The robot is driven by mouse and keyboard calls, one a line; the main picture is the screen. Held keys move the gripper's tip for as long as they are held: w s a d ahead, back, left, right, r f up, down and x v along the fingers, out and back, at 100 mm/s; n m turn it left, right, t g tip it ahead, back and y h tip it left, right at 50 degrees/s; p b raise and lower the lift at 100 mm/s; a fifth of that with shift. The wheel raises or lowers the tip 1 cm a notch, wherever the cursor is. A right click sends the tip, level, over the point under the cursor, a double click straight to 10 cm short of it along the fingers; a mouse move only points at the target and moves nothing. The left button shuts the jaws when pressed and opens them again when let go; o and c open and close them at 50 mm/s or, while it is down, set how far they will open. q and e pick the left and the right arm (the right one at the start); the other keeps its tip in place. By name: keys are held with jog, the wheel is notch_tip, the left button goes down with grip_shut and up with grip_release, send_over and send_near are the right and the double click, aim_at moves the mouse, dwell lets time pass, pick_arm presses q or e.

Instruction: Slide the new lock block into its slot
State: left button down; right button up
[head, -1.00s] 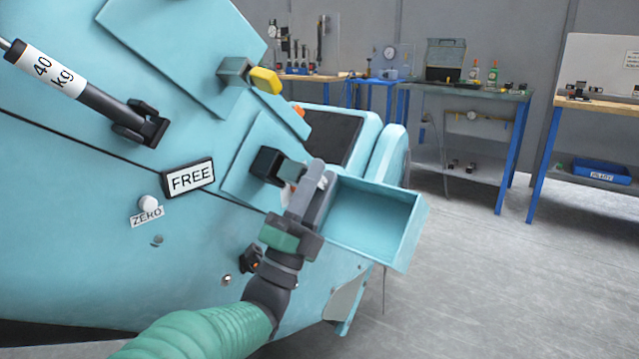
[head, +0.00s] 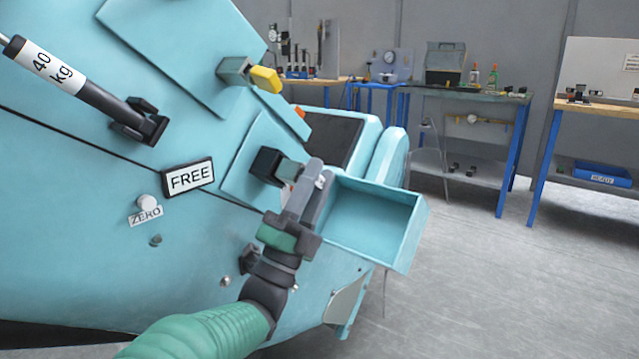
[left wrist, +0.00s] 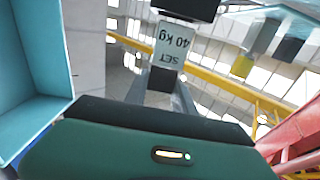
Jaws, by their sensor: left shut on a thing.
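My left gripper (head: 316,176) is shut on the lock block (head: 291,171), a grey block whose far end meets a black housing (head: 266,164) on the turquoise machine. In the left wrist view the block (left wrist: 174,43) carries a white label reading "SET 40 kg", upside down, between my fingers and the black housing (left wrist: 186,7). The slot mouth is hidden, so I cannot tell how deep the block sits. My right gripper is not in view.
An open turquoise tray (head: 370,222) juts out just right of my fingers and looks empty. A grey block with a yellow end (head: 265,79) sticks out above. A "FREE" sign (head: 188,177) is at left. Workbenches (head: 465,95) stand far behind.

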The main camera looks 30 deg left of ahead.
aim_at(288, 171)
pick_arm(q)
jog(key=shift+w+a+b, duration=0.15)
jog(key=shift+a+b, duration=0.35)
jog(key=shift+a, duration=1.4)
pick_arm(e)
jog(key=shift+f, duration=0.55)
pick_arm(q)
jog(key=c, duration=1)
grip_release()
jog(key=shift+o, duration=0.2)
